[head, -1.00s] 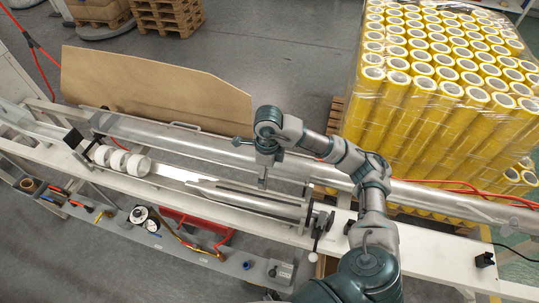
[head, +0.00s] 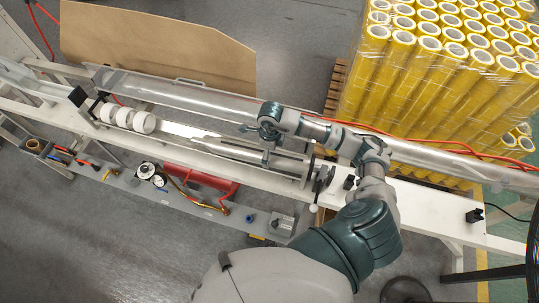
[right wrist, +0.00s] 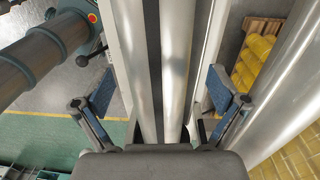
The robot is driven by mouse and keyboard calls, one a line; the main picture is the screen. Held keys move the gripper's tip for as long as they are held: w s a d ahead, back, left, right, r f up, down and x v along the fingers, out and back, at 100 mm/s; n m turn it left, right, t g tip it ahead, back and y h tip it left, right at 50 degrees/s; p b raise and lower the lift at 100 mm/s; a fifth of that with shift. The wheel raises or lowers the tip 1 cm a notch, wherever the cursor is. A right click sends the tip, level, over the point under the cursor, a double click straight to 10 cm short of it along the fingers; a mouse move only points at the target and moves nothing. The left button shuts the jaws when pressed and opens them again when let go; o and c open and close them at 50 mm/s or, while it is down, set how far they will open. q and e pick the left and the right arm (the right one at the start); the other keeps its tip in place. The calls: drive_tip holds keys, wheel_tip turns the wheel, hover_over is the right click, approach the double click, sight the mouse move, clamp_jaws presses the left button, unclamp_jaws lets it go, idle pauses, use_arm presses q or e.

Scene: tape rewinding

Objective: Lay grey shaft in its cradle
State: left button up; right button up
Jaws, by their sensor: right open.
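The grey shaft (head: 225,147) is a long, pale metal bar with a tapered left end. It lies lengthwise along the white machine bed in the head view. Its right end is beside dark upright brackets (head: 310,172); I cannot tell whether these are the cradle. Neither finger visibly touches a bar. My left gripper is out of view.
A long metal tube (head: 190,92) runs behind the bed. White rolls (head: 122,117) sit on a bar at the left. Wrapped yellow rolls (head: 440,65) stand at the back right. A lower shelf (head: 190,200) with gauges and hoses is in front.

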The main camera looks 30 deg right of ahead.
drive_tip(key=f, duration=0.1)
drive_tip(key=a+f, duration=0.1)
drive_tip(key=shift+w+a+f, duration=0.1)
drive_tip(key=shift+w+f, duration=0.25)
drive_tip(key=shift+w, duration=0.05)
drive_tip(key=shift+s, duration=0.2)
drive_tip(key=shift+c, duration=1)
drive_tip(key=shift+d, duration=0.35)
drive_tip(key=c, duration=1.6)
drive_tip(key=shift+a, duration=0.1)
clamp_jaws()
drive_tip(key=shift+r, duration=0.1)
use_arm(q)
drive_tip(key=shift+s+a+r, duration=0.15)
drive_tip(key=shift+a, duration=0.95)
use_arm(e)
drive_tip(key=shift+r, duration=0.2)
drive_tip(key=shift+r, duration=0.15)
